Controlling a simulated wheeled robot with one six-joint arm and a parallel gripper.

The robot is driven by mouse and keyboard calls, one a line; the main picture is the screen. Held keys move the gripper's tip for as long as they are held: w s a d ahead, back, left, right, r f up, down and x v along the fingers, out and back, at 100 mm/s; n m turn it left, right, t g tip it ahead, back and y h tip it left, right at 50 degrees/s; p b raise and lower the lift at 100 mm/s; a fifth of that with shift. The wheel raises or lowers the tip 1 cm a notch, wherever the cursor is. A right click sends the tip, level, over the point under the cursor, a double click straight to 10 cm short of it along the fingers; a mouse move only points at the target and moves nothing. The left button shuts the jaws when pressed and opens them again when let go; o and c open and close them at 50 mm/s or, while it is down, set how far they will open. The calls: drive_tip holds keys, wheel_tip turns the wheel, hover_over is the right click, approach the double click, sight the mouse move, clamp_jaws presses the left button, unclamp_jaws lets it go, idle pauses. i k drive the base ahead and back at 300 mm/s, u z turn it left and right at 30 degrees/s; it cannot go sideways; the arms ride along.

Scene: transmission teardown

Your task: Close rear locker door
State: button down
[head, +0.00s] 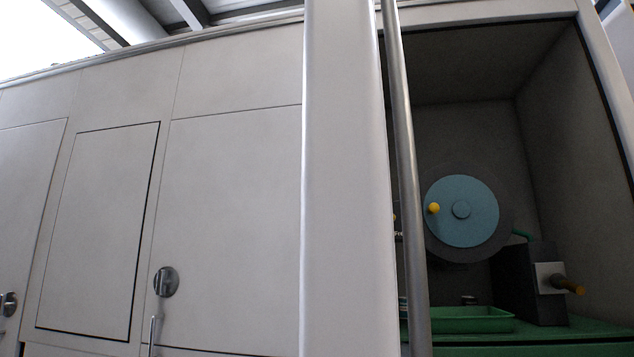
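An open locker (575,150) fills the right side of the head view, its dark interior exposed. A wide pale upright panel (345,180) stands at the left edge of the opening. I cannot tell whether it is the locker door seen nearly edge-on or a fixed post. A grey metal bar (405,160) runs upright just right of it, in front of the opening. My gripper is not in view.
Inside the locker are a blue disc (462,211) with a yellow knob, a dark box (530,285) with a brown-yellow handle, and a green tray (460,320). Closed pale panels (235,200) with round latches (166,282) line the wall at left.

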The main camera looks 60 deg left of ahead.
sight(349, 303)
drive_tip(key=u, duration=0.35)
drive_tip(key=k, duration=0.65)
drive_tip(key=u, duration=1)
drive_tip(key=k, duration=0.25)
drive_tip(key=u, duration=1.05)
drive_tip(key=i, duration=0.2)
drive_tip(key=z, duration=0.9)
